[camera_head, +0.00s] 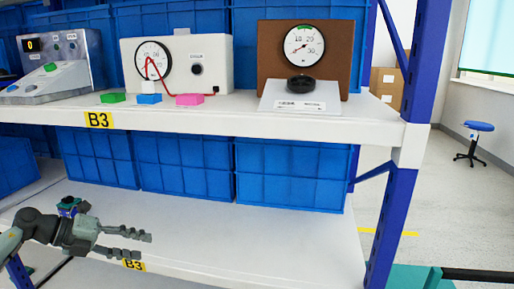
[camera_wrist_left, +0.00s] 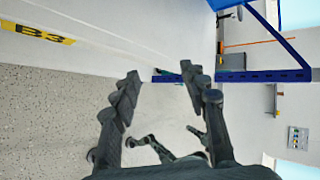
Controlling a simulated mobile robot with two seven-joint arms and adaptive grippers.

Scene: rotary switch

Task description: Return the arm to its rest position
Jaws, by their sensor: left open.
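My left gripper (camera_head: 136,246) comes in from the lower left in the head view, in front of the lower shelf, with its two fingers apart and nothing between them. In the left wrist view the same gripper (camera_wrist_left: 160,85) has its fingers spread and empty. The rotary switch device (camera_head: 300,85) stands on the upper shelf, with a brown back panel, a round white dial (camera_head: 304,45) and a black knob (camera_head: 301,84) on a pale base. The gripper is well below and left of it, touching nothing there.
A white meter box (camera_head: 213,65) with coloured blocks and a grey console (camera_head: 60,65) share the upper shelf (camera_head: 240,111). Blue crates (camera_head: 290,174) line the back of the lower shelf (camera_head: 270,235). A blue post (camera_head: 397,215) bounds the right. Open floor (camera_head: 455,215) lies beyond.

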